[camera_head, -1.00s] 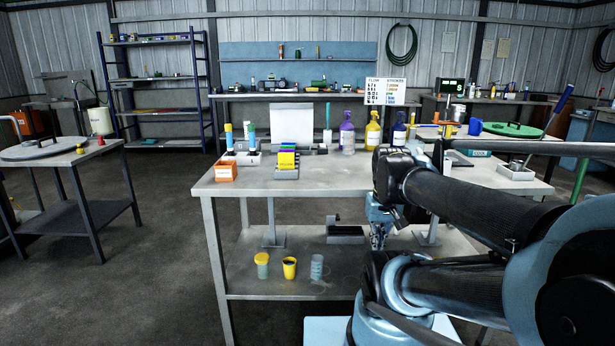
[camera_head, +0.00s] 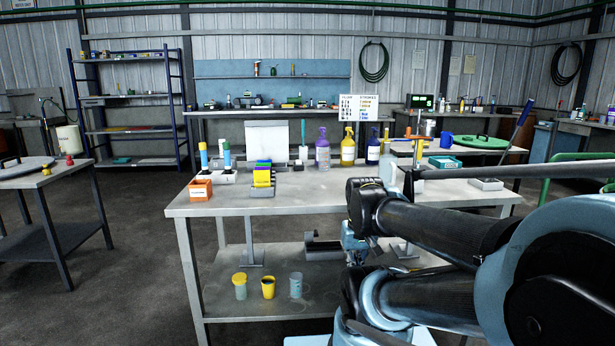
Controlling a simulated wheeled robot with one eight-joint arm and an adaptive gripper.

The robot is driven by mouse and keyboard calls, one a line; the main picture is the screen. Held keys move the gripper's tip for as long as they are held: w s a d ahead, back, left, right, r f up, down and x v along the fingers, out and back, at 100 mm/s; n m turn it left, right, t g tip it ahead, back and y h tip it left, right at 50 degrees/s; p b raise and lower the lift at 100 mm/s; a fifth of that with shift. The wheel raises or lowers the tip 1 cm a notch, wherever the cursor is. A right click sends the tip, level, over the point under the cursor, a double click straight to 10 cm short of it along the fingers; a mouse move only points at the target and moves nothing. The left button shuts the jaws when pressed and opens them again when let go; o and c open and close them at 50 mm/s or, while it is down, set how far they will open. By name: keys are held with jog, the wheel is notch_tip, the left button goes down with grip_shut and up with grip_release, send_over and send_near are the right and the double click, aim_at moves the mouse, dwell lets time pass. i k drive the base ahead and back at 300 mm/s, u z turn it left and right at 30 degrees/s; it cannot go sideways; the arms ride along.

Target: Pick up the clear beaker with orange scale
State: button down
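Three small vessels stand upright in a row on the lower shelf (camera_head: 330,300) of the grey metal table. The right one is a clear, bluish beaker (camera_head: 296,286); marks on it are too small for me to tell their colour. To its left is a yellow cup (camera_head: 268,288), then a greenish vessel with a yellow lid (camera_head: 240,286). My gripper (camera_head: 355,258) hangs near the table's front, to the right of the beaker and higher in the picture, apart from it. It is small and partly hidden by my arm, so I cannot tell its finger opening.
The tabletop (camera_head: 330,190) above the shelf carries an orange box (camera_head: 201,189), a purple bottle (camera_head: 322,152), a yellow bottle (camera_head: 348,149) and other items. A dark metal device (camera_head: 322,249) stands behind the beaker on the shelf. Shelf space right of the beaker looks clear.

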aim_at(324, 152)
jog(key=z, duration=0.9)
jog(key=k, duration=0.9)
jog(key=u, duration=0.4)
jog(key=i, duration=1.2)
jog(key=z, duration=0.05)
